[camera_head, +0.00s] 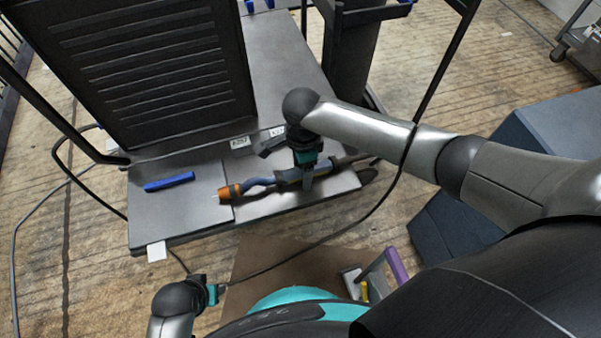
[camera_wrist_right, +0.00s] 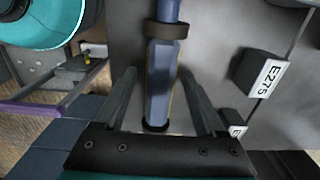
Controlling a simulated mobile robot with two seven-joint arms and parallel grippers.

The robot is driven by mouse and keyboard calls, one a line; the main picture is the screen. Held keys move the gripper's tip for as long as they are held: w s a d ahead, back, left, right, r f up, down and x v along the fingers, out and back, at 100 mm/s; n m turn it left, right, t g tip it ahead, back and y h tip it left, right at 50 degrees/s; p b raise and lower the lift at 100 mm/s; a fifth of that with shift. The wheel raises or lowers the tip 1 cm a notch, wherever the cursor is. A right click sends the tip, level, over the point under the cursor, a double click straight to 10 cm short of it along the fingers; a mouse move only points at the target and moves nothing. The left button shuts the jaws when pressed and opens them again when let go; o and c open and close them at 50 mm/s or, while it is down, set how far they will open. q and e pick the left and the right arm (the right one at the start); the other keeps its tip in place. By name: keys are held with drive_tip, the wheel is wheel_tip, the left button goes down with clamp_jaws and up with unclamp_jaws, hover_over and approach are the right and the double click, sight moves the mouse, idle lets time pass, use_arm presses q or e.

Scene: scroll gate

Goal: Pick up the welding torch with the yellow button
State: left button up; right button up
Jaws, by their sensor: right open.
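The welding torch (camera_head: 262,184) lies across the front of the grey table. It has a blue body and an orange front end pointing left. My right gripper (camera_head: 307,180) is above the torch's handle, pointing down. In the right wrist view the open fingers (camera_wrist_right: 160,95) stand on either side of the blue handle (camera_wrist_right: 162,65), with space visible beside it. A yellow button cannot be made out; only a thin yellowish edge shows along the handle. My left gripper (camera_head: 213,293) is low, in front of the table and away from the torch; its fingers are unclear.
A blue bar (camera_head: 169,182) lies on the table's left part. Dark blocks with white labels stand behind the torch, one marked E275 (camera_wrist_right: 262,72). A large black slatted panel (camera_head: 150,75) rises at the back left. A dark cable hangs in front of the table.

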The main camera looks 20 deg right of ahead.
drive_tip(key=shift+f, duration=0.15)
clamp_jaws()
idle(0.6)
